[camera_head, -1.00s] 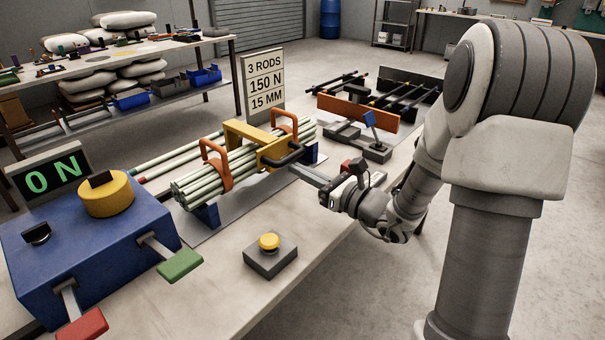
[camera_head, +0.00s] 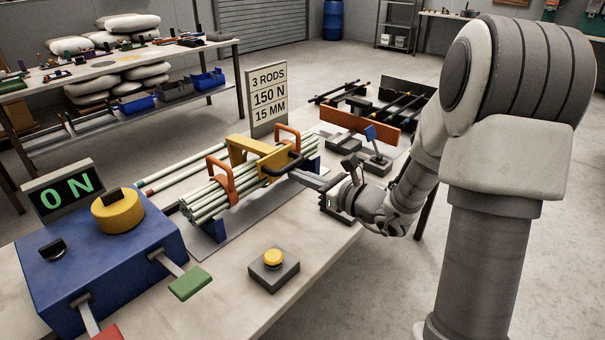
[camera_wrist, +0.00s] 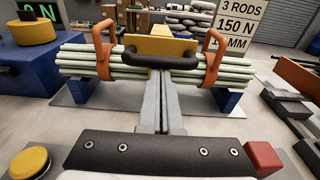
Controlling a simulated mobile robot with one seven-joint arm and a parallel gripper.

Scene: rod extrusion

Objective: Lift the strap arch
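A yellow arch (camera_head: 246,148) with a black bar handle (camera_head: 282,168) straddles a bundle of pale rods (camera_head: 205,200); it also shows in the wrist view (camera_wrist: 160,46). Two orange loop straps (camera_head: 222,178) (camera_head: 287,138) go around the bundle, one on each side of the yellow arch. The bundle rests on blue supports. My gripper (camera_head: 300,177) reaches in from the right. In the wrist view its long grey fingers (camera_wrist: 160,85) lie side by side with only a thin seam between them. Their tips pass under the black handle and are hidden there, so contact cannot be told.
A blue box (camera_head: 100,255) with a yellow knob and red and green levers stands left, before an ON sign (camera_head: 66,190). A yellow button (camera_head: 273,258) sits on the table in front. A sign (camera_head: 267,98) reads 3 RODS, 150 N, 15 MM. Dark fixtures stand behind right.

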